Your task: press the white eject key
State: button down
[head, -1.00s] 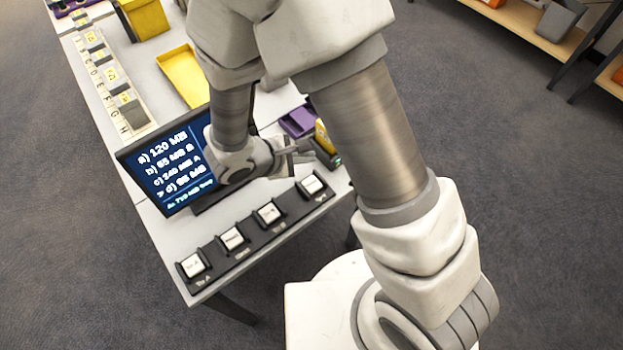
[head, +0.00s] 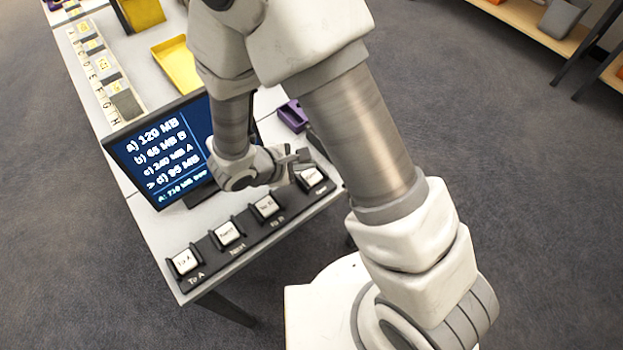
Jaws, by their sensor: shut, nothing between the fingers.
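A black key strip (head: 205,250) along the table's front edge carries several white keys. The three left keys, "To A" (head: 185,262), "Next" (head: 228,233) and "To B" (head: 265,206), are uncovered. The rightmost white key (head: 313,177) has a label too small to read; by its place it may be the eject key. My gripper (head: 301,158) is shut and empty, just above and left of that key, partly overlapping it in the picture. I cannot tell whether the fingertips touch it.
A monitor (head: 160,150) with a list of MB sizes stands close behind the strip, left of my gripper. A purple holder (head: 292,115) is behind my gripper. A yellow tray (head: 177,68), a yellow bin (head: 140,12) and a lettered row of boxes (head: 110,90) lie farther back.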

aim_at(307, 178)
jog(key=shift+f+b, duration=0.55)
jog(key=shift+f, duration=0.35)
jog(key=shift+f, duration=0.1)
dwell(1.3)
jog(key=shift+f+b, duration=0.35)
jog(key=shift+b, duration=0.35)
jog(key=shift+f+b, duration=0.45)
jog(key=shift+b, duration=0.15)
dwell(0.4)
jog(key=shift+r, duration=0.15)
jog(key=shift+r+p, duration=0.5)
jog(key=shift+r, duration=0.25)
jog(key=shift+r, duration=0.1)
jog(key=shift+r+p, duration=1.6)
jog(key=shift+r, duration=0.85)
